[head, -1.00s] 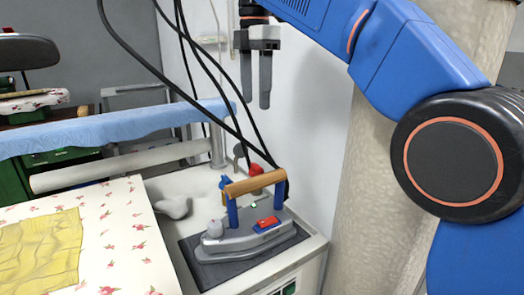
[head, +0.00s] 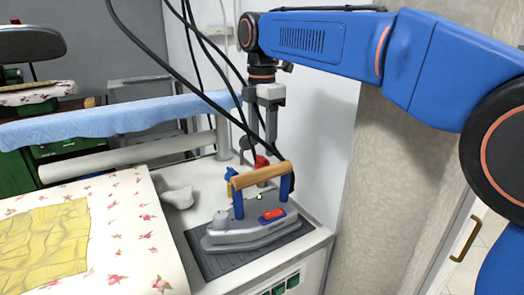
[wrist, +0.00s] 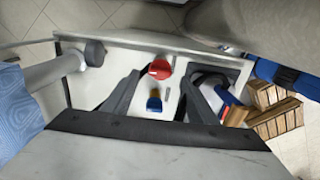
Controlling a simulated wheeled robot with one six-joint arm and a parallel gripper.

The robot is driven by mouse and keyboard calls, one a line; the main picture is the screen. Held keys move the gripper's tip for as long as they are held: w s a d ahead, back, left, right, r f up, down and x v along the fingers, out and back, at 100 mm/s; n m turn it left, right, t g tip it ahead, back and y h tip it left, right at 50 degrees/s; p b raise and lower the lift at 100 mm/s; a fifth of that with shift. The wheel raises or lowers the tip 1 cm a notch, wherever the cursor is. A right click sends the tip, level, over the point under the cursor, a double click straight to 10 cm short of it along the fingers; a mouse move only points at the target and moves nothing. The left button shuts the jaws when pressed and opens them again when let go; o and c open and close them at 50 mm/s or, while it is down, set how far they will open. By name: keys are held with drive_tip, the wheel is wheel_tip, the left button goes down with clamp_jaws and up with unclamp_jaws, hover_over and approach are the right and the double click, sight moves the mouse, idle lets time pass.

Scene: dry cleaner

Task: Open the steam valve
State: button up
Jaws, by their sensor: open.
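A red knob (head: 262,162) stands at the back of the white work surface, behind the iron. A blue and yellow handle (head: 230,180) is just left of it. I cannot tell from sight which one is the steam valve. In the wrist view the red knob (wrist: 160,68) lies ahead between my fingertips, and the blue and yellow handle (wrist: 154,101) shows between the fingers, nearer the palm. My gripper (head: 263,148) points down, open and empty, above the red knob. Whether a finger touches it cannot be told.
A grey iron (head: 238,238) with a wooden handle sits on a dark mat (head: 207,267) in front of the knobs. Black cables hang close to my gripper. A flowered ironing board (head: 128,215) is at left. A white wall is close on the right.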

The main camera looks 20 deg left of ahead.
sight(262, 157)
drive_tip(key=shift+f, duration=1.75)
drive_tip(key=shift+c, duration=0.7)
drive_tip(key=c, duration=0.9)
drive_tip(key=shift+c, duration=0.2)
